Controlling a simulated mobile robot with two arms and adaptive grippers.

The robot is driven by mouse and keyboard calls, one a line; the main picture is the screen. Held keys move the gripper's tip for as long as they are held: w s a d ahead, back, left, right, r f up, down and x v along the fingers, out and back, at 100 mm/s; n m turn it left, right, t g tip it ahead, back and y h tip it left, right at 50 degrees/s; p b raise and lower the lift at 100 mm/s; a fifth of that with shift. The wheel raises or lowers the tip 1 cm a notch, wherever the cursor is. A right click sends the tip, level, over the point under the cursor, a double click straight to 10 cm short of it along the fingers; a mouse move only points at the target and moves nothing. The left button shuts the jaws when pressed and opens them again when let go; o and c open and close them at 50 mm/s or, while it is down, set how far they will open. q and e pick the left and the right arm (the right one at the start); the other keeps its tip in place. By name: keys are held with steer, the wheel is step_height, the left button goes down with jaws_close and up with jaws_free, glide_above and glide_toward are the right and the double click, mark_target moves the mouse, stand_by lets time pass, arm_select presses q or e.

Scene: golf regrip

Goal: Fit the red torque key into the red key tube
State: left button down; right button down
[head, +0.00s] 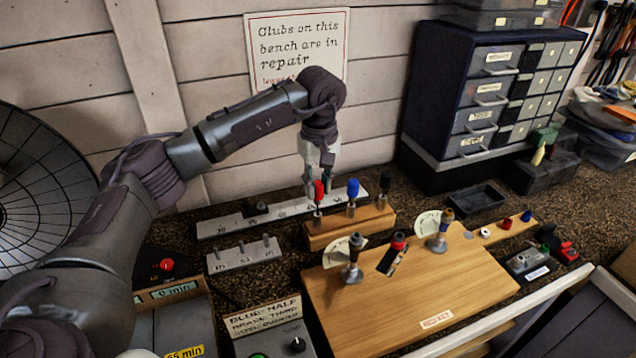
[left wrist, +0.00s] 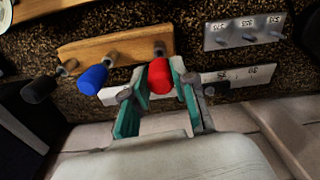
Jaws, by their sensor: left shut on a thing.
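The red torque key (head: 319,191) stands upright at the left end of a small wooden rack (head: 340,230), beside a blue key (head: 352,187) and a black key (head: 384,182). My left gripper (head: 320,178) comes down from above and is shut on its red handle. In the left wrist view the red handle (left wrist: 160,76) sits between the two green-padded fingers, its shank at the rack. A red-topped piece (head: 398,240) shows at a dark slot in the large wooden board (head: 430,288); I cannot tell whether it is the red key tube. My right gripper is not in view.
Grey strips with pegs (head: 244,256) lie left of the rack. Two dark posts with pale dials (head: 353,258) stand on the board. A wooden strip with small coloured caps (head: 505,228) and a drawer cabinet (head: 490,95) are at the right. A black tray (head: 477,199) is empty.

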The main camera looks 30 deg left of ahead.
arm_select(q)
steer(key=shift+f+b, duration=0.6)
steer(key=shift+f, duration=0.25)
steer(key=c, duration=0.8)
jaws_free()
steer(key=shift+c, duration=0.2)
steer(key=shift+r, duration=0.1)
step_height(320, 180, up, 12)
steer(key=shift+d, duration=0.1)
